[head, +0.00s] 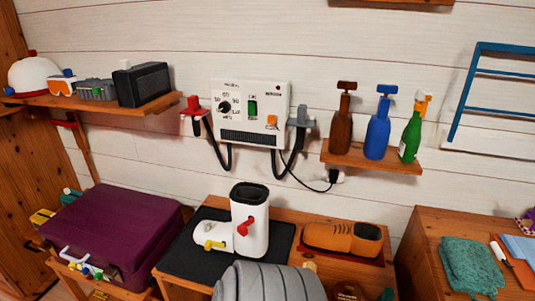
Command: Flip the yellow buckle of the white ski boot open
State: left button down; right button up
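The white ski boot (261,205) stands upright on a black mat (184,259) on the wooden bench, its toe pointing left. Its yellow buckle (214,244) sits on the low toe part. A red buckle (244,227) sits on the shaft and points up and to the right. From this distance I cannot tell whether the yellow buckle is open or closed. The boot's dark opening faces up. Neither of my grippers is in the head view.
An orange-brown shoe (343,239) stands right of the boot. A grey ribbed roll (268,283) is in front. A purple case (110,228) lies left. A wall unit (250,112) with black hoses hangs behind. Several bottles stand on a shelf (372,158) at right.

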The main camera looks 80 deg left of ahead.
aim_at(208, 245)
jog(key=i, duration=0.85)
jog(key=u, duration=2.85)
